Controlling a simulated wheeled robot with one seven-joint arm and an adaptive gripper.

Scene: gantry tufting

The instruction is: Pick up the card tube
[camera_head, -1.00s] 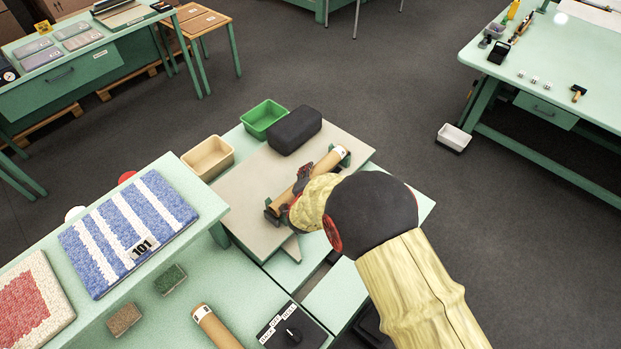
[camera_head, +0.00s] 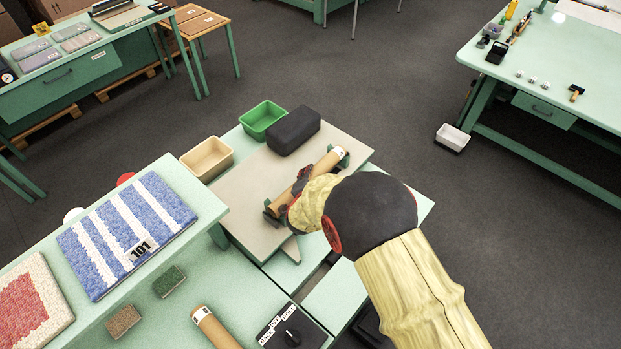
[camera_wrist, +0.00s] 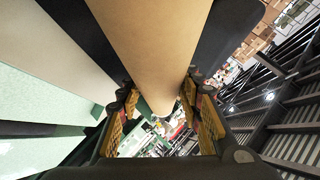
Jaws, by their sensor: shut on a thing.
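A brown card tube (camera_head: 323,165) lies slantwise at two green holders on a beige board (camera_head: 240,190). My gripper (camera_head: 301,180) is at the middle of the tube, partly hidden by my own wrist in the head view. In the wrist view the tube (camera_wrist: 155,50) runs between my two fingers (camera_wrist: 160,115), with their yellow pads against its sides. The gripper is shut on it. I cannot tell whether the tube is clear of the holders. A second brown tube (camera_head: 217,330) lies on the lower bench at the front.
A black block (camera_head: 294,130), a green bin (camera_head: 262,118) and a tan bin (camera_head: 207,158) stand behind the tube. A blue striped tufted sample (camera_head: 128,235) lies at the left. A black dial box (camera_head: 292,330) is at the front. Open floor lies to the right.

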